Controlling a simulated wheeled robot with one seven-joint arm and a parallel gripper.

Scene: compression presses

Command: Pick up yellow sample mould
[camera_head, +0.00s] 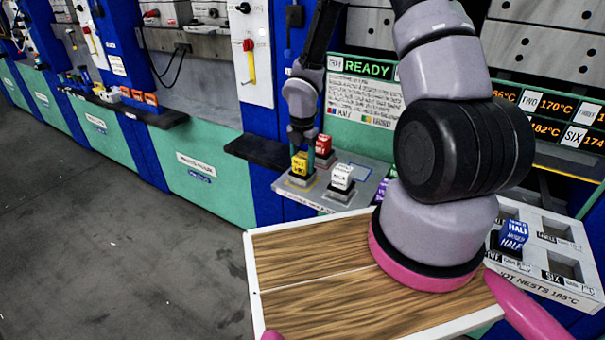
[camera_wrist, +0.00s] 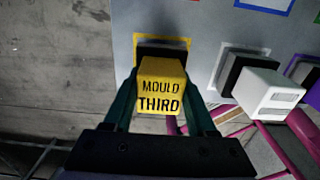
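The yellow sample mould (camera_head: 299,163) is a small block in a yellow-outlined spot on the grey fixture plate. In the wrist view the yellow mould (camera_wrist: 161,88) shows black text "MOULD THIRD" and stands over a black base. My gripper (camera_head: 301,148) is directly above it, pointing down. In the wrist view my gripper (camera_wrist: 161,82) has one dark green finger on each side of the mould, its tips close against the sides. I cannot tell whether the fingers press on it or leave a small gap. The mould looks still seated.
A white mould (camera_head: 342,177) stands to the right of the yellow one, and a red mould (camera_head: 323,145) just behind. A blue mould (camera_head: 513,238) sits in the nest block (camera_head: 548,268) at right. A wooden-topped tray (camera_head: 315,262) is in front.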

